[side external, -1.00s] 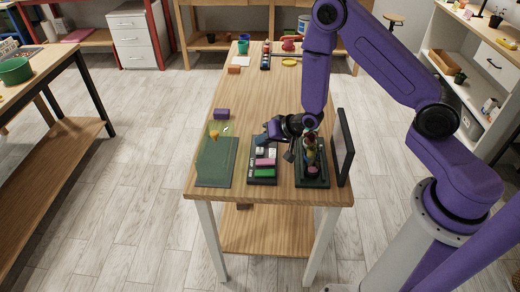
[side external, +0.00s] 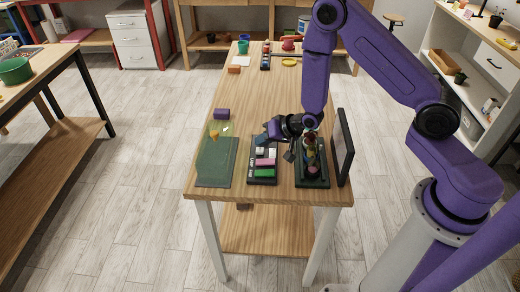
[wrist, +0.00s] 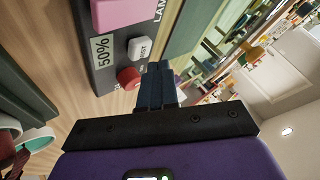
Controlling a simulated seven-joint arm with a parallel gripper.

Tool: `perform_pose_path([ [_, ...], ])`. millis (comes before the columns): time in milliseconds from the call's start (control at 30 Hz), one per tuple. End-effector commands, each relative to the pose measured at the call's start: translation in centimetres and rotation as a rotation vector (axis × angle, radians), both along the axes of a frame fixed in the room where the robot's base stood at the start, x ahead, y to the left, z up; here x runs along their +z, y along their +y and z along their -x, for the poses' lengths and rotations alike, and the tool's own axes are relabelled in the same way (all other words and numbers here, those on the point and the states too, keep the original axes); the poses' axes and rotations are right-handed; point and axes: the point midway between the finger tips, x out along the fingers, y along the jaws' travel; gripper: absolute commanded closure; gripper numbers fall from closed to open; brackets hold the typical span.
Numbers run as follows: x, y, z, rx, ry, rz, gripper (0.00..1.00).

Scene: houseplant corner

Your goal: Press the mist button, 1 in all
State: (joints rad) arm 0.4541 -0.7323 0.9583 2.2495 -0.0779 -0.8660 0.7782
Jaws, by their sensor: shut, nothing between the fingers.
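The dark control panel (side external: 250,176) lies on the wooden table with white, pink and green buttons. In the wrist view the panel (wrist: 105,75) shows a white button (wrist: 137,49) with lettering that seems to read MIST, partly cut by the view angle. A red round button (wrist: 129,78) and a "50%" label sit beside it. My gripper (side external: 261,140) is over the panel's far end. In the wrist view its shut, empty fingertips (wrist: 157,68) are just right of the white button; I cannot tell whether they touch anything.
A green mat or glass-like case (side external: 215,165) with an orange spot stands left of the panel. A dark tray (side external: 313,183) with a plant-like item and an upright black board (side external: 344,148) stand right. A purple block (side external: 222,114) lies behind. Mid-table is clear.

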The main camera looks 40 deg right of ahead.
Motion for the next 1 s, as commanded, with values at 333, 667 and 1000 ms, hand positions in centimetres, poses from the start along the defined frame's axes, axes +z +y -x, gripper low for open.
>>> perform_pose_path([
  [333,0.0,0.0,0.0,0.0,0.0,0.0,1.0],
  [667,-0.62,-0.01,-0.02,0.0,0.0,0.0,1.0],
  [1000,-0.84,0.01,-0.02,-0.001,-0.001,0.0,1.0],
])
